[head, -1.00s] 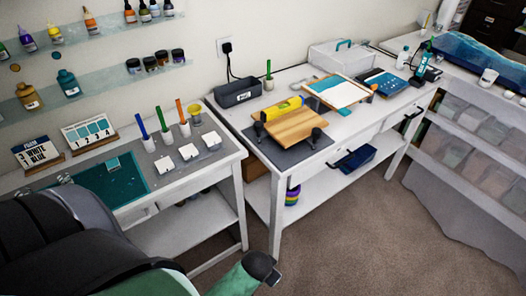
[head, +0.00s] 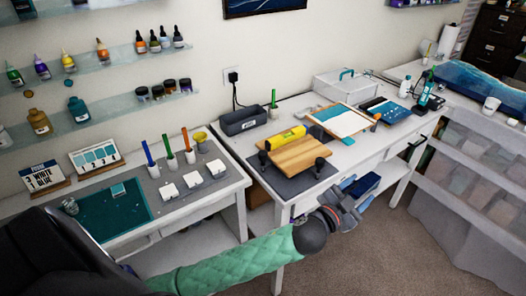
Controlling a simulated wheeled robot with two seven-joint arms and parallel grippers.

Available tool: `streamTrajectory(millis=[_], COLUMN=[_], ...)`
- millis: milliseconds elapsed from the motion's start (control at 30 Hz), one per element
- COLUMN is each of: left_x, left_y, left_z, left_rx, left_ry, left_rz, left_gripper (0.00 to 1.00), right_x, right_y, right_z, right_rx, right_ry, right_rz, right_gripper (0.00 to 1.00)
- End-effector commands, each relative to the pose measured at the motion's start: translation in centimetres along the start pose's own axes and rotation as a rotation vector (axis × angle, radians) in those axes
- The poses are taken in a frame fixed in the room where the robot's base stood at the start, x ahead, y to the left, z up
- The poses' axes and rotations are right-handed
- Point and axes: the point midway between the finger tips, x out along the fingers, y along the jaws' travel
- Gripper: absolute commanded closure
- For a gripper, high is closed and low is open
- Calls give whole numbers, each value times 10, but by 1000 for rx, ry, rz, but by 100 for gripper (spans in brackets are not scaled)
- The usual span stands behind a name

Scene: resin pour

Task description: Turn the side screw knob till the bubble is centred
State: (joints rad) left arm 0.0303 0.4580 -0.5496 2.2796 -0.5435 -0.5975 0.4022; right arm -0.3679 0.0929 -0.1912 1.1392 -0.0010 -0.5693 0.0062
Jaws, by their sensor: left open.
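A wooden board (head: 300,155) rests on a dark grey mat on the white table, in the middle of the head view. A yellow spirit level (head: 285,137) lies on its back left part; its bubble is too small to read. Black screw knobs show at the board's left corner (head: 264,158) and right front corner (head: 319,166); I cannot tell which is the side one. My left gripper (head: 358,192) is open and empty, in front of the table edge, right of and nearer than the board, apart from the knobs. My right gripper is out of view.
A grey box (head: 243,121) stands behind the board, and a framed white panel (head: 343,119) lies to its right. A dark blue bin (head: 362,186) sits on the lower shelf behind my left gripper. The carpet (head: 370,255) in front is clear.

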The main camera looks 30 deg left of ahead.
Motion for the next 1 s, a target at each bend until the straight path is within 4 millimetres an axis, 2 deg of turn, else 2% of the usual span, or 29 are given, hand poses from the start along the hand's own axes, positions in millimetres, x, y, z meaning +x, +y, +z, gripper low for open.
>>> streamTrajectory(millis=[100,200,400,500,667,767,867,1000], left_x=[18,28,36,36,34,32,30,27], left_y=[5,13,32,42,53,56,54,42], left_z=[-34,-58,-89,-96,-93,-83,-67,-37], left_rx=[79,147,293,374,511,601,693,822], left_ry=[167,293,515,605,713,755,776,766], left_rz=[54,114,269,362,530,645,766,940], left_gripper=[46,46,46,46,46,46,46,46], right_x=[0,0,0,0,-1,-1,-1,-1], right_y=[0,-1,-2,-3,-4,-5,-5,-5], right_z=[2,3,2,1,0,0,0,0], right_rx=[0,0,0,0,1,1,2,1], right_ry=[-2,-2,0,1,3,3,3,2], right_rz=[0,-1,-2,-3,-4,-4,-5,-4], right_gripper=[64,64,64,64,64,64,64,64])
